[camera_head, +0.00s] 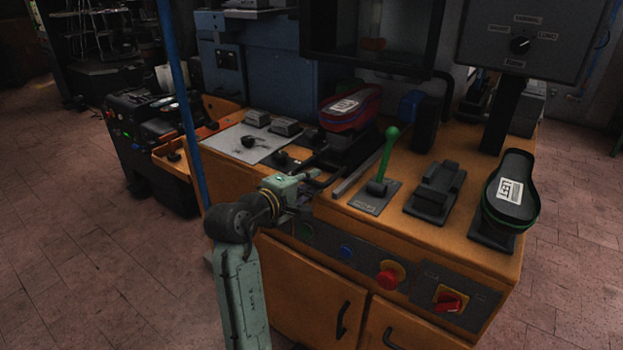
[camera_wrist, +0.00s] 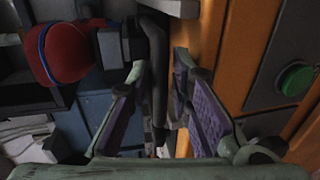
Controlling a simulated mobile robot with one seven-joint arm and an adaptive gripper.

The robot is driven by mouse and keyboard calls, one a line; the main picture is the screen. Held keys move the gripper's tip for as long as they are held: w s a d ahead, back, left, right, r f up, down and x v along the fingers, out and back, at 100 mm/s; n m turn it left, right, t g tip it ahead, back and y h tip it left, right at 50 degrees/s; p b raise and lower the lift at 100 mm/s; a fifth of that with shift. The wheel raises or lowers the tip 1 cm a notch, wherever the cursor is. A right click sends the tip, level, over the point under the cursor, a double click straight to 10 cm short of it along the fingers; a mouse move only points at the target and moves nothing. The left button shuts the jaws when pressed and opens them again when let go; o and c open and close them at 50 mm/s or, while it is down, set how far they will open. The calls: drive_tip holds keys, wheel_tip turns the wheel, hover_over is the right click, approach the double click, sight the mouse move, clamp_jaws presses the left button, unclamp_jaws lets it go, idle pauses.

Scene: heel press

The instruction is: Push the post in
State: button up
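The post on the left of the press bench appears to be the black support (camera_head: 345,148) under a dark red heel piece (camera_head: 350,103) with a white label. In the wrist view the red piece (camera_wrist: 66,48) is at the upper left, with the black support (camera_wrist: 112,46) beside it. A black bar handle (camera_wrist: 156,75) runs lengthwise between my fingertips in the wrist view. My gripper (camera_head: 312,184) is at the bench's front edge, below the post. Its two fingers (camera_wrist: 160,72) are apart, one on each side of the bar; contact cannot be told.
A green-knobbed lever (camera_head: 385,155) stands right of my gripper. A second black heel piece (camera_head: 511,190) sits at the right end. The front panel has a red button (camera_head: 389,276), a red switch (camera_head: 449,300) and a green button (camera_wrist: 294,79). A blue pole (camera_head: 183,110) stands left.

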drive_tip(key=shift+w+d, duration=0.2)
drive_tip(key=shift+w, duration=0.05)
drive_tip(key=shift+c, duration=0.5)
clamp_jaws()
